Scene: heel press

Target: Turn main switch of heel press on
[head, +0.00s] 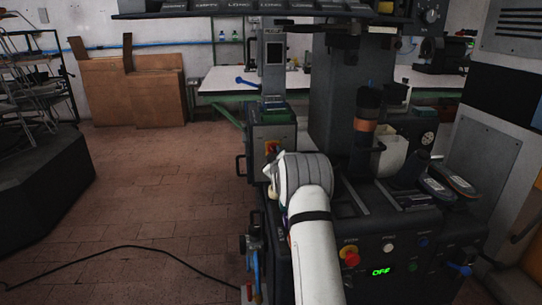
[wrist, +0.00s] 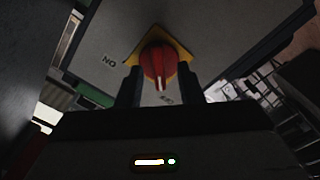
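The main switch is a red rotary knob (head: 270,148) on a yellow plate, on the side box of the heel press (head: 335,110). In the wrist view the red knob (wrist: 157,62) is close and central, with its pale pointer mark toward the bottom of the picture. An "ON" label (wrist: 109,62) appears upside down to its left; another label below is partly hidden. My gripper (wrist: 162,82) is open, with one finger on each side of the knob's lower part. I cannot tell whether they touch it. In the head view my wrist hides most of the gripper.
The press's front panel has a red emergency button (head: 350,257), other buttons and a green display (head: 381,271) reading OFF. A white workbench (head: 225,82) stands behind. A dark cable (head: 130,248) lies on the brick floor, which is mostly clear at left.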

